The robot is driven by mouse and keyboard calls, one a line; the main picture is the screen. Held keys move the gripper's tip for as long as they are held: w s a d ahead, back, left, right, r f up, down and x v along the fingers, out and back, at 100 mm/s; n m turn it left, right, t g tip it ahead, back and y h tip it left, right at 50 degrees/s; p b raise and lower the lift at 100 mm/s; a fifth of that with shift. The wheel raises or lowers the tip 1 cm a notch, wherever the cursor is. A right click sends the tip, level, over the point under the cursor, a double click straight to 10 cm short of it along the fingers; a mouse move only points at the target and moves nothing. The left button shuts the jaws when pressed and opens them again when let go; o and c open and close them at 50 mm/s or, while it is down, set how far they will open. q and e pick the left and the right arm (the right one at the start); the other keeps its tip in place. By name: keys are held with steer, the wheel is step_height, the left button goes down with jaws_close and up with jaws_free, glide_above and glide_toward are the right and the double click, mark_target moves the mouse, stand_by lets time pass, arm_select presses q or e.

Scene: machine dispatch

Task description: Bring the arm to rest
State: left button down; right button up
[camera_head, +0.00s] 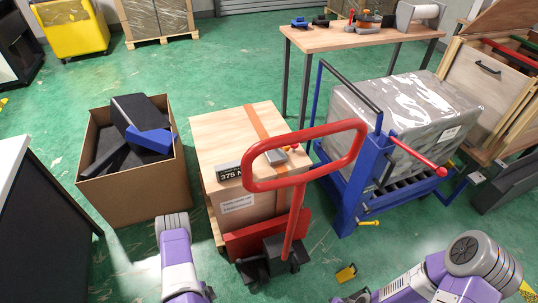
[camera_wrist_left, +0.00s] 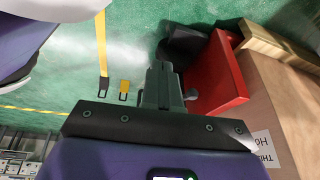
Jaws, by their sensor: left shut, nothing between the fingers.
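A red-handled pallet truck (camera_head: 293,220) stands at a wooden crate (camera_head: 225,140). An open cardboard box (camera_head: 150,190) with dark parts is left of it. A blue lift cart (camera_head: 352,190) bears a wrapped load (camera_head: 410,110). A workbench (camera_head: 350,38) stands behind. Green floor shows between.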

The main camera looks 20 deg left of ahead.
arm_select(q)
steer(key=w+d+r+n, duration=0.4)
steer(key=w+d+r, duration=0.1)
steer(key=w+d, duration=0.15)
steer(key=s+d+r+n+g+h, duration=0.1)
steer(key=d+r+n, duration=0.6)
steer(key=d+r, duration=1)
steer(key=shift+d+r+g+h, duration=0.2)
steer(key=shift+d+g+h, duration=0.25)
steer(key=shift+g, duration=0.45)
steer(key=shift+s, duration=0.1)
